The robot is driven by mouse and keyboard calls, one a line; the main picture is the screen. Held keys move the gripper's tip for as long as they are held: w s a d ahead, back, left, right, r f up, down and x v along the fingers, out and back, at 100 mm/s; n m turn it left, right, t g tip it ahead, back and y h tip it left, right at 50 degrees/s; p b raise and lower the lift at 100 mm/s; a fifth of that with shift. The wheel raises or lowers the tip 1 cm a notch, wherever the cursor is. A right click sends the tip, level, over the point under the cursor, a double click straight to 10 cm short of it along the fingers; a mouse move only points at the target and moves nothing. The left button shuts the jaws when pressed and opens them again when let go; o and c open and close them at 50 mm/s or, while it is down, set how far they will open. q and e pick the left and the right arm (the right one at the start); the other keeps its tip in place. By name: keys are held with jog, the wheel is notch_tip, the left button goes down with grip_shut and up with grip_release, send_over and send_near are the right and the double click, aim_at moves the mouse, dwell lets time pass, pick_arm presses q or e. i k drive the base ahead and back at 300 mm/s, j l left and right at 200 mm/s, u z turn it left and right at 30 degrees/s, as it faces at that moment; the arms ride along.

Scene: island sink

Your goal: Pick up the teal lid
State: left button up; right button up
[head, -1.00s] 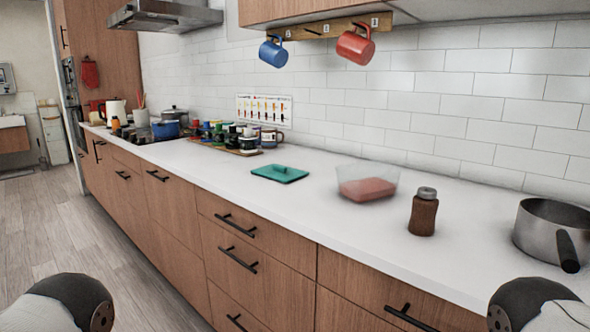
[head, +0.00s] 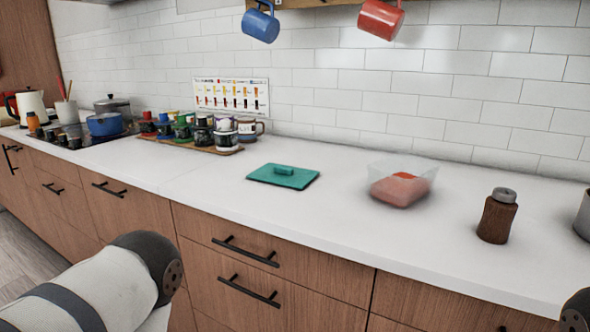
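The teal lid (head: 283,177) is a flat rectangle with a raised handle on top. It lies flat on the white counter in the middle of the head view, apart from the things around it. My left arm shows at the lower left and only a sliver of my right arm shows at the lower right corner. Both arms are below the counter's front edge and away from the lid. Neither gripper's fingers are in view.
Right of the lid stand a clear container (head: 402,184) with reddish contents, a brown jar (head: 497,216) and a partly cut-off pot (head: 584,214). Left of it is a wooden tray (head: 176,144) with several jars. Blue (head: 261,22) and red (head: 381,18) mugs hang above. Counter in front is clear.

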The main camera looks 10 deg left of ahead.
aim_at(283, 172)
jog(key=i+j+z, duration=0.1)
jog(key=j+z, duration=0.2)
jog(key=j, duration=0.25)
jog(key=j+z, duration=0.3)
jog(key=j, duration=0.3)
jog(key=j+z, duration=0.3)
jog(key=j, duration=0.25)
jog(key=k+j+z, duration=0.15)
jog(key=j+z, duration=0.15)
jog(key=j, duration=0.25)
jog(key=k+j+z, duration=0.15)
jog(key=j+z, duration=0.15)
jog(key=j, duration=0.25)
